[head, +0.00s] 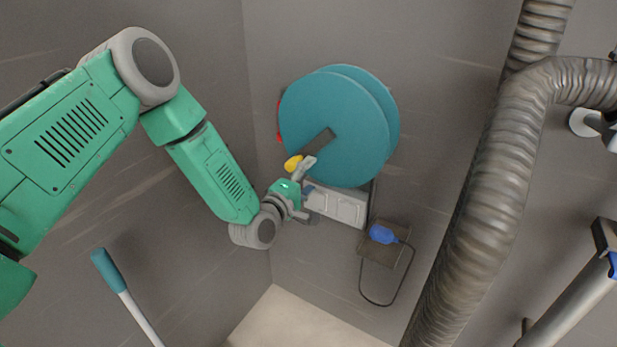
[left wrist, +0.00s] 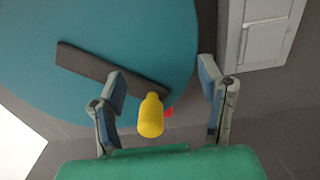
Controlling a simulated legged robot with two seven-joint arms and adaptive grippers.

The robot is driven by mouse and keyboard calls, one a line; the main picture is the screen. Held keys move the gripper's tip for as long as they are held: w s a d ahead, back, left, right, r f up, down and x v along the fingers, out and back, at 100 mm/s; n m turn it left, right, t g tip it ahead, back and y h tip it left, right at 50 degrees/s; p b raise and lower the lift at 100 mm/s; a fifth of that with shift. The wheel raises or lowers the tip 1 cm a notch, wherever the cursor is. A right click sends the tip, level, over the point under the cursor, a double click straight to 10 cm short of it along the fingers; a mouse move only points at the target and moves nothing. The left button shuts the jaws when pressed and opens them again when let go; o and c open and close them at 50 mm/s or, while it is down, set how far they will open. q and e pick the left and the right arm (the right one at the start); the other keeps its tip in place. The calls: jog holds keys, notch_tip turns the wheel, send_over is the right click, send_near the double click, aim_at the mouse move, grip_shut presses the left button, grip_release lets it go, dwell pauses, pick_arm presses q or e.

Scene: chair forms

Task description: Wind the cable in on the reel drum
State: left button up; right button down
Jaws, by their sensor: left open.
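The teal reel drum (head: 335,115) is mounted on the back wall, with a dark crank arm (head: 318,143) on its face. A yellow crank knob (head: 293,163) sits at the crank's outer end. My left gripper (head: 306,187) is beside the knob. In the left wrist view, the yellow knob (left wrist: 151,116) shows between the two fingers of my left gripper (left wrist: 164,93), which stand apart from it. The dark crank arm (left wrist: 105,68) also shows there. A dark cable (head: 374,300) hangs below the reel in a loop, near a blue piece (head: 383,234).
A grey box (head: 338,206) is on the wall under the reel. A small brown bracket (head: 396,252) is beneath the blue piece. A thick ribbed hose (head: 482,205) runs down at the right. A teal-handled pole (head: 124,293) leans at lower left.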

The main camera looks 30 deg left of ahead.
pick_arm(q)
jog(key=s+p, duration=0.2)
jog(key=s, duration=0.8)
jog(key=shift+a, duration=0.4)
